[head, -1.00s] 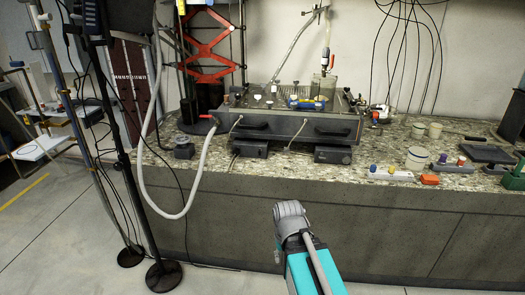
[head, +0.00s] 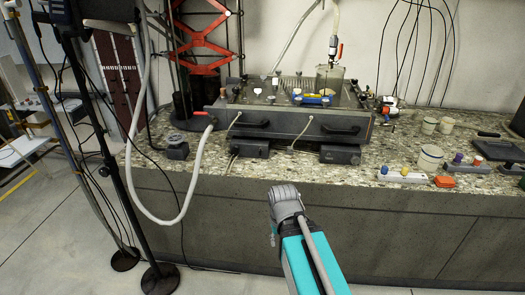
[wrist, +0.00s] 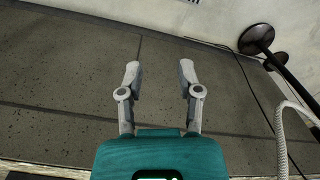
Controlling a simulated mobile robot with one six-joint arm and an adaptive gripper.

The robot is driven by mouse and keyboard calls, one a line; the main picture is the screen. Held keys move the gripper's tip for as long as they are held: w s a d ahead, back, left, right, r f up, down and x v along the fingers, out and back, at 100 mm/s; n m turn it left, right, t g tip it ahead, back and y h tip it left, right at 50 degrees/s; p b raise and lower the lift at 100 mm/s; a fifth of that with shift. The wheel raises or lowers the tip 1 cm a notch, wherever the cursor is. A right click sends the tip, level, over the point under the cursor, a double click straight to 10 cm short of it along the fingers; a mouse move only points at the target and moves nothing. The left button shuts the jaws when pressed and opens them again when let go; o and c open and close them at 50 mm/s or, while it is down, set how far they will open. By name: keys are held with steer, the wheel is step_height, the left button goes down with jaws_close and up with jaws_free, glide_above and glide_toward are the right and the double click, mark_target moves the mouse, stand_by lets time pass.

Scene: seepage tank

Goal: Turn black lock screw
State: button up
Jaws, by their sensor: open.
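The seepage tank (head: 220,112) stands on the speckled counter in the head view. Several small knobs and fittings sit on its top, but they are too small to tell which is the black lock screw. My gripper (wrist: 160,72) is open and empty in the wrist view, its two fingers apart in front of the counter's dark front panel.
A white hose (head: 191,178) hangs from the tank's left side past the counter edge. Stands with round black bases (head: 161,277) are on the floor at left.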

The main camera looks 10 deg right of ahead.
steer(key=shift+a, duration=0.2)
steer(key=w+d+r+n+t+h+b, duration=0.1)
steer(key=w+d+n+t+h+b, duration=0.25)
steer(key=w+n, duration=0.3)
steer(key=w+d+r+n+t+h+b, duration=0.1)
steer(key=w+d+n+t+h+b, duration=0.1)
steer(key=w+n+t+h, duration=0.35)
steer(key=w+a+r+n+t+y+b, duration=0.1)
steer(key=w+a+r+n+t+b, duration=0.1)
steer(key=w+n, duration=0.4)
steer(key=w+a+r+n+t+y+b, duration=0.2)
steer(key=w+a+r+n+t, duration=0.2)
steer(key=n, duration=1.1)
steer(key=w+a+t, duration=0.2)
steer(key=a, duration=0.1)
steer(key=shift+r, duration=0.3)
steer(key=shift+w, duration=0.15)
